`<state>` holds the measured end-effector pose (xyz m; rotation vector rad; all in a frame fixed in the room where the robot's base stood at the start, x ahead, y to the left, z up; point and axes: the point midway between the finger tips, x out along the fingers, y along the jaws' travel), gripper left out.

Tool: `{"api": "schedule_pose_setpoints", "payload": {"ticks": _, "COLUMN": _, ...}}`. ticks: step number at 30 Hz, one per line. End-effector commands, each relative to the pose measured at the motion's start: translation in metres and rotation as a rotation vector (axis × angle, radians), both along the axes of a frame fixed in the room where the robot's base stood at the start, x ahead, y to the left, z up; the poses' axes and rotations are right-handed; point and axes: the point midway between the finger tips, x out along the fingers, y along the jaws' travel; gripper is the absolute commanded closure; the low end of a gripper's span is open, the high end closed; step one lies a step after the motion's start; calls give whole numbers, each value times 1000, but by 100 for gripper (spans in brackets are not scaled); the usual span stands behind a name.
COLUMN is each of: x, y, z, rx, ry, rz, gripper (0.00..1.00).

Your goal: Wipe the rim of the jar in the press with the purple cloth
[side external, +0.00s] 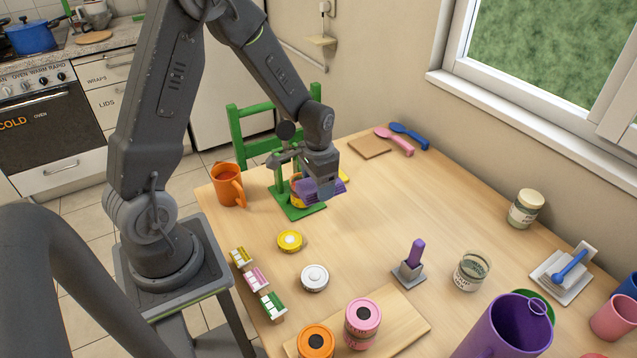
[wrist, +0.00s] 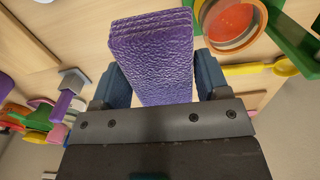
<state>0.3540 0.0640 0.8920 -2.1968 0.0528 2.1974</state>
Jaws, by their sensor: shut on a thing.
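My gripper (side external: 322,180) is shut on the folded purple cloth (wrist: 152,58), which sticks out beyond both fingers in the wrist view. The green press (side external: 297,208) stands near the table's far left edge, and part of it shows in the wrist view (wrist: 293,28). A jar (wrist: 229,22) with orange-red contents and a pale rim is at the press, at the top of the wrist view. In the side view my gripper and the cloth are beside the press and partly hide the jar. I cannot tell whether the cloth touches the rim.
An orange mug (side external: 228,186) stands left of the press. A yellow lid (side external: 289,241) and a white lid (side external: 314,278) lie in front. A purple-handled tool (side external: 415,257) stands in a grey holder, with a glass jar (side external: 471,271) to its right.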

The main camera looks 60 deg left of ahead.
Motion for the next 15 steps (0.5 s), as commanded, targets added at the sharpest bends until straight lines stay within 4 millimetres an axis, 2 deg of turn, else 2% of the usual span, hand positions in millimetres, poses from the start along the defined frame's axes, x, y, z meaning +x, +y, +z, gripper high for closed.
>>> {"api": "schedule_pose_setpoints", "payload": {"ticks": 2, "x": 0, "y": 1, "z": 0, "rx": 0, "ry": -1, "rz": 1, "gripper": 50}}
{"api": "schedule_pose_setpoints", "payload": {"ticks": 5, "x": 1, "y": 12, "z": 7, "rx": 2, "ry": -4, "rz": 4, "gripper": 50}}
{"api": "schedule_pose_setpoints", "payload": {"ticks": 12, "x": -5, "y": 65, "z": 39, "rx": 2, "ry": -4, "rz": 7, "gripper": 50}}
{"api": "schedule_pose_setpoints", "payload": {"ticks": 15, "x": -8, "y": 78, "z": 47, "rx": 1, "ry": -2, "rz": 4, "gripper": 50}}
